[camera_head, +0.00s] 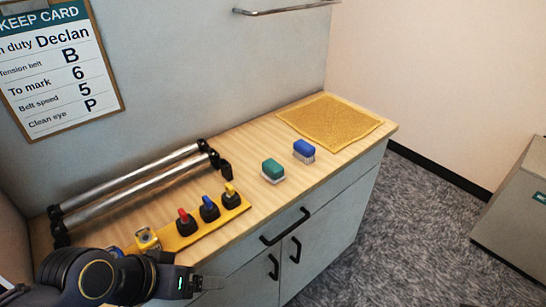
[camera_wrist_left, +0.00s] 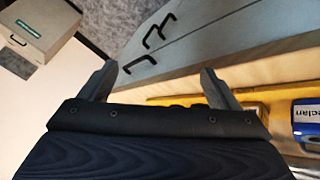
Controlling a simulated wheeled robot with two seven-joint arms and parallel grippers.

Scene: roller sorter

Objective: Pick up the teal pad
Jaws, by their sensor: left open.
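The teal pad (camera_head: 272,169) is a small teal block with a pale underside. It sits on the wooden counter, left of a similar blue pad (camera_head: 304,149). My left gripper (camera_head: 212,283) is in front of the counter's front edge at the lower left, well apart from the teal pad. In the left wrist view, its two fingers (camera_wrist_left: 160,84) are spread with nothing between them. The teal pad does not show in the wrist view. My right gripper is in neither view.
A yellow strip (camera_head: 187,238) holds red, blue and yellow-topped knobs. Behind it lie metal rollers (camera_head: 135,185). A yellow mat (camera_head: 330,121) lies at the counter's far end. Black handles (camera_head: 285,227) stick out from the cabinet front. A blue labelled item (camera_wrist_left: 306,120) shows in the wrist view.

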